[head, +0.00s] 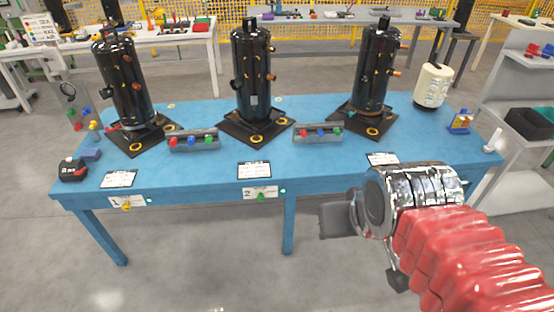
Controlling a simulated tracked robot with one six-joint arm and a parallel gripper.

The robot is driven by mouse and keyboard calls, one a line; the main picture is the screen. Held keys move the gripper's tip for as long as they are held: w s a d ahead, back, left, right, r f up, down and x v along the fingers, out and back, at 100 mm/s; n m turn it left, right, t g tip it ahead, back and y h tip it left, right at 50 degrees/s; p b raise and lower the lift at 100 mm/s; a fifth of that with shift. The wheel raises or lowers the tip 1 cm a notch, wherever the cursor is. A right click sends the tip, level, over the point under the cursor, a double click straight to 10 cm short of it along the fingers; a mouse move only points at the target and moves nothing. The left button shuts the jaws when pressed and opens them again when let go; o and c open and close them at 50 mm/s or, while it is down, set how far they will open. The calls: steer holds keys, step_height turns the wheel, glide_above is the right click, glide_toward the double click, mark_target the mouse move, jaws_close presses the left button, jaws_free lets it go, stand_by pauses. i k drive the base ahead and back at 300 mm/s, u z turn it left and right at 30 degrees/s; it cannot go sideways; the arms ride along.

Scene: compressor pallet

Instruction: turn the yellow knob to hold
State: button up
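The yellow knob (127,206) sits on a small white plate marked 1, on the front edge of the blue table (200,190) at the left. It is too small to read its pointer or the plate's marks. My gripper (340,221) is at the right, in front of the table, well to the right of the yellow knob and apart from it. My chrome wrist and red sleeve hide most of it. A grey block and a dark piece show, but not the gap between the fingers.
A green knob (262,196) sits on a plate marked 2 at the table's front middle. Three black compressors (251,75) stand on dark bases, with two trays of coloured parts (193,141) between them. A cream canister (432,86) stands at right. Floor before the table's left is clear.

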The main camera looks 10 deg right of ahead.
mark_target(126, 207)
steer(key=u, duration=0.3)
steer(key=i, duration=1.2)
